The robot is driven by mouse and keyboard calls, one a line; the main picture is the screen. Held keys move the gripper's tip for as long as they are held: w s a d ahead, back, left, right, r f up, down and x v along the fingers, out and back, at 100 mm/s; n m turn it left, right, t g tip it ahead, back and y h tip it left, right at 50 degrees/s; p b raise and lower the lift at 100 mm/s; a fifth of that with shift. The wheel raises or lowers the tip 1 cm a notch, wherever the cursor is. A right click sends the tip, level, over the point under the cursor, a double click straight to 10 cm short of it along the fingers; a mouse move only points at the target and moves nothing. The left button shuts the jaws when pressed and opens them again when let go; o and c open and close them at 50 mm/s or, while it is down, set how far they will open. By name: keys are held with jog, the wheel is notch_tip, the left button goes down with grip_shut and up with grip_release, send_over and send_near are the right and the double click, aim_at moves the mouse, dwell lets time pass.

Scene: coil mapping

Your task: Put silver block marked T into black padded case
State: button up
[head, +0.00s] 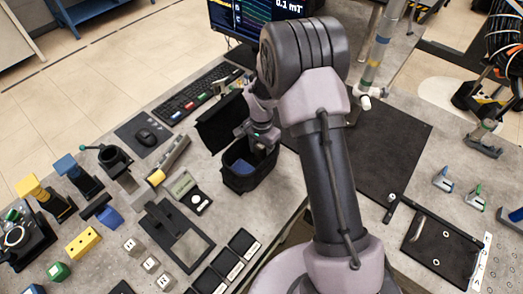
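The black padded case (235,183) stands open near the middle of the table, its dark lid (219,124) raised behind it. A blue patch shows inside; I cannot tell whether it is lining or an object. My gripper (257,148) points down over the right side of the case, at or just above its rim. Its fingertips are partly hidden by the case, and I cannot see whether it holds anything. Silver blocks (132,246), (150,264) and (163,281) stand in a slanting row at the lower left. Their marks are too small to read surely, so I cannot pick out T.
A keyboard (195,92), a mouse (146,137) and a monitor (262,22) lie beyond the case. A black frame (166,222) and several black trays (225,264) sit in front. A yellow block (83,242) is at left. The dark mat (395,150) at right is mostly clear.

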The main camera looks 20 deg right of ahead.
notch_tip(320, 180, up, 18)
jog(key=p, duration=0.4)
jog(key=shift+f+p, duration=0.2)
jog(key=shift+p, duration=0.2)
jog(key=s+a+r+n+t+b, duration=0.2)
jog(key=s+r+b, duration=0.2)
jog(key=s+r, duration=0.5)
jog(key=s+a+r+n+t+y+b, duration=0.1)
jog(key=s+a+n+t+y+b, duration=0.1)
jog(key=s, duration=1.4)
jog(key=shift+s+a+r+n+t+b, duration=0.15)
jog(key=shift+s+a+n+t+b, duration=0.2)
jog(key=shift+n+t+b, duration=0.75)
jog(key=shift+c, duration=0.5)
